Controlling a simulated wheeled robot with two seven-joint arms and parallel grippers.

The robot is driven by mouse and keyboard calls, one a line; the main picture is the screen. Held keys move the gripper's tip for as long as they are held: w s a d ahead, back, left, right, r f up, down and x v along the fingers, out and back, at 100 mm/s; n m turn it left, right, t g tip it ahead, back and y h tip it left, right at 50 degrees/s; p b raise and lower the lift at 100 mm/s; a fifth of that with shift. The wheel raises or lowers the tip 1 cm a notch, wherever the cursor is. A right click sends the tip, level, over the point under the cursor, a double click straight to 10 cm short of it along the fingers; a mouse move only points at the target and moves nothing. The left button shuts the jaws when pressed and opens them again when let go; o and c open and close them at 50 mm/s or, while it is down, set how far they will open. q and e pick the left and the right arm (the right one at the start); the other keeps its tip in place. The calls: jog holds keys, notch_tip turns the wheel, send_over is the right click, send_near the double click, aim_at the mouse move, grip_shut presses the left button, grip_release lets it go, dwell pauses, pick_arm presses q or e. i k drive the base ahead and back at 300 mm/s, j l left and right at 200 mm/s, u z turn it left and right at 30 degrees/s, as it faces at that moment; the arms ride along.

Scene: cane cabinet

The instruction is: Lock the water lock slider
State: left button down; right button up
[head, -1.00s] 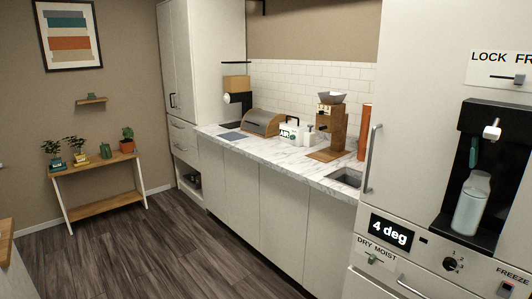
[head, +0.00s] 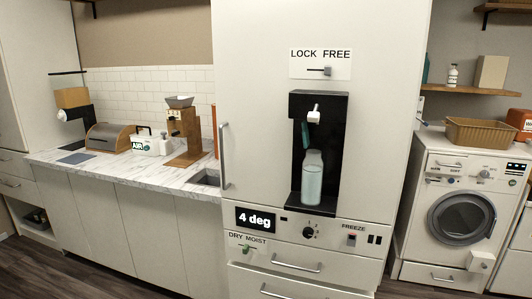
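The water lock slider (head: 327,71) is a small grey knob on a short dark track, on a white panel marked LOCK FREE (head: 320,63) high on the white fridge (head: 250,120). The knob sits at the right end of the track, under FREE. Below it is the black water dispenser (head: 299,165) with a pale nozzle, and a bluish bottle (head: 312,178) stands upright in its recess. Neither of my grippers is in view.
A 4 deg display, a numbered dial (head: 308,232) and drawers sit below the dispenser. A marble counter (head: 130,168) with appliances is at left. A washing machine (head: 462,210) with a basket on top is at right. The fridge front is unobstructed.

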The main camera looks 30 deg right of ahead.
aim_at(328, 69)
jog(key=z, duration=1.25)
